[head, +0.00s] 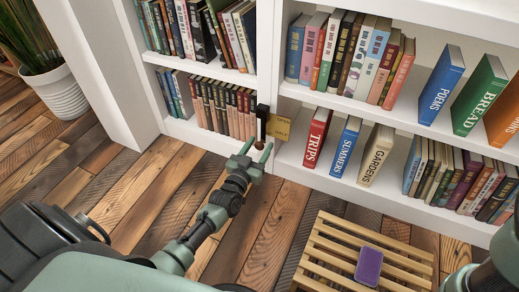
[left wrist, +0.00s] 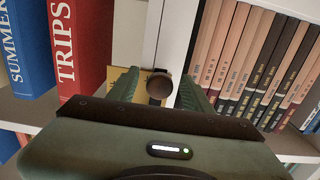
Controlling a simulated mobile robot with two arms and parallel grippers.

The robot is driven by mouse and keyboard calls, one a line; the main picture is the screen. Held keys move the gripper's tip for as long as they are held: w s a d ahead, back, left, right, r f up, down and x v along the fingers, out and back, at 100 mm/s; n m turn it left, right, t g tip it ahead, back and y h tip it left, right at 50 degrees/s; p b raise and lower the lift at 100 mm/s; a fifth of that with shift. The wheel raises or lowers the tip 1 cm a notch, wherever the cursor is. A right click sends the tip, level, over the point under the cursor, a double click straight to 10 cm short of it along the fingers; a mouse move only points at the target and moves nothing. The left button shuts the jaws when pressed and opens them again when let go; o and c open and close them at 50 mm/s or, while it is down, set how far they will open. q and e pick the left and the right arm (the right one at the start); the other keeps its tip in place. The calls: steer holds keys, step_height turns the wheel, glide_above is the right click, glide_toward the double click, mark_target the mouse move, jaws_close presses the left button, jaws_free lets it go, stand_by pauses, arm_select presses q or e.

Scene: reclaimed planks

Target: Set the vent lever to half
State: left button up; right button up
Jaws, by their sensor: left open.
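The vent lever has a dark upright plate (head: 262,120) on the white shelf post, with a round dark brown knob (left wrist: 159,87). A yellow label (head: 278,127) with small lettering is beside the plate; I cannot read it. My left gripper (head: 257,149) is open at the lever. In the left wrist view its green fingers stand on either side of the knob, and I see no clear contact. The rest of the lever is largely hidden behind the knob and fingers, so its exact setting is unclear. My right arm shows at the lower right, its gripper out of view.
White bookshelves (head: 400,195) full of books surround the lever. The red TRIPS book (head: 317,138) stands right of it, with SUMMERS (head: 345,146) and GARDENS (head: 376,155) beyond. A slatted wooden stand (head: 330,243) with a purple book (head: 369,266) is on the floor.

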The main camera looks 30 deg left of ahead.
arm_select(q)
steer(key=shift+w, duration=0.1)
jaws_close()
stand_by(1.4)
